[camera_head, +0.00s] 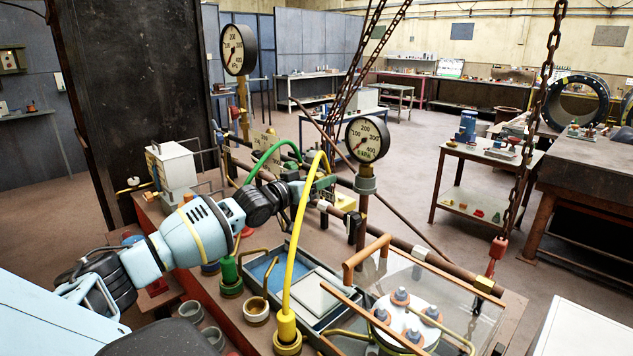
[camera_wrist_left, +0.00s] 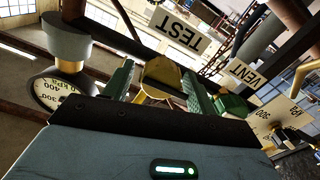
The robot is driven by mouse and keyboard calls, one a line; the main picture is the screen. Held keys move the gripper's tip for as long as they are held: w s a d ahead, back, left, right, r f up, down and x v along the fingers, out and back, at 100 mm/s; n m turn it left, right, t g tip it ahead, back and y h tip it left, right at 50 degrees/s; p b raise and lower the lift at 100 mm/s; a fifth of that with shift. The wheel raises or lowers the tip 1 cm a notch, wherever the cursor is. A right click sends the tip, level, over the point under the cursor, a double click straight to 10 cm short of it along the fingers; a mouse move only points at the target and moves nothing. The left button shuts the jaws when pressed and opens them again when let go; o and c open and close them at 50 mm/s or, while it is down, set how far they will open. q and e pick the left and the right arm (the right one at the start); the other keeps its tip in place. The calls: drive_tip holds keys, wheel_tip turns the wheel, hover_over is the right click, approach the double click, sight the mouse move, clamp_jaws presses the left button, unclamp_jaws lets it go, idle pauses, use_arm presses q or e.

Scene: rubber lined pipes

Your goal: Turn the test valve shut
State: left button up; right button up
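The white TEST label (camera_wrist_left: 179,32) shows upside down in the left wrist view. A yellow handle-like part (camera_wrist_left: 162,78) lies just beyond it, between the two green fingers of my left gripper (camera_wrist_left: 158,85). The fingers stand apart on either side of it; a narrow gap shows on the left, and contact on the right cannot be told. In the head view my left gripper (camera_head: 322,184) is at the pipework left of the near gauge (camera_head: 367,139). The arm and hoses hide most of the valve there. My right gripper is not in view.
A yellow hose (camera_head: 296,235) and a green hose (camera_head: 268,158) arch close to my left wrist. A VENT label (camera_wrist_left: 245,73) is beside the test spot. A chain (camera_head: 530,130) hangs at the right.

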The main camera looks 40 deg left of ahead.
use_arm(q)
drive_tip(key=c, duration=0.8)
drive_tip(key=shift+m, duration=0.4)
drive_tip(key=m, duration=0.3)
drive_tip(key=shift+m, duration=0.4)
drive_tip(key=m, duration=0.4)
drive_tip(key=shift+d, duration=0.1)
drive_tip(key=m, duration=0.9)
drive_tip(key=shift+f, duration=0.1)
drive_tip(key=shift+m, duration=0.3)
drive_tip(key=o, duration=0.9)
